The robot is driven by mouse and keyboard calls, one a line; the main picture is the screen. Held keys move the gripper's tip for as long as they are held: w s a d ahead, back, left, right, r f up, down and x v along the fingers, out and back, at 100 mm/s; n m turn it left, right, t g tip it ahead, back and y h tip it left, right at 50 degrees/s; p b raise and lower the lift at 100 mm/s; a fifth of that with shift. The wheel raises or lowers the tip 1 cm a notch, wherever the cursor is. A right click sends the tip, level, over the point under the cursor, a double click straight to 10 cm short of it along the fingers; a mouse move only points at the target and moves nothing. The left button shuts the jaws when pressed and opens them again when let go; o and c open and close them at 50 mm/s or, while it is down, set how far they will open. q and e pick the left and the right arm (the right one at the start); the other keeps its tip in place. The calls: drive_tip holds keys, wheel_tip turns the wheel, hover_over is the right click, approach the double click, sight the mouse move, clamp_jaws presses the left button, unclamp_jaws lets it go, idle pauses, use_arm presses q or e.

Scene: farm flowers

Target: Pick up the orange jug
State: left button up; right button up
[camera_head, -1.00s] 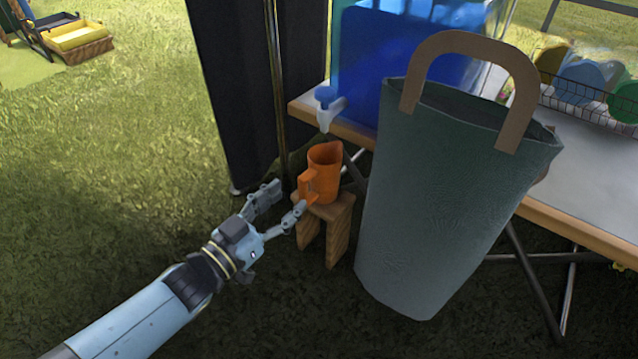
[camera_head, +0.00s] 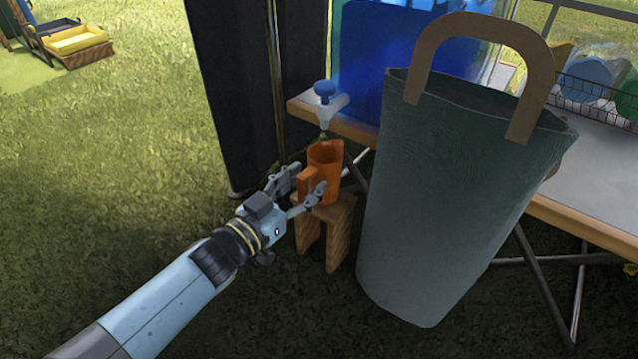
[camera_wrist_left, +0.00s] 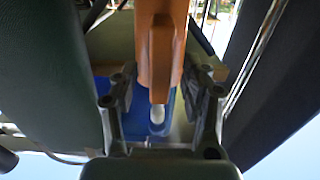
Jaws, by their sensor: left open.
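The orange jug (camera_head: 326,163) stands upright on a small wooden stool (camera_head: 338,232), its handle facing my left gripper. My left gripper (camera_head: 304,181) is open, with one finger on the far side of the handle and the other in front of the jug in the head view. In the left wrist view the jug's handle (camera_wrist_left: 161,60) lies between the two spread fingers (camera_wrist_left: 163,88), with gaps on both sides. I cannot tell whether a finger touches the jug. My right gripper is not in view.
A large green bag (camera_head: 455,190) with a tan handle stands close right of the stool. A blue water container (camera_head: 405,65) with a tap sits on the table (camera_head: 590,222), the tap above the jug. A dark curtain (camera_head: 235,90) and pole stand behind.

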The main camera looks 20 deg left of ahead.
use_arm(q)
drive_tip(key=shift+w, duration=0.1)
clamp_jaws()
idle(0.3)
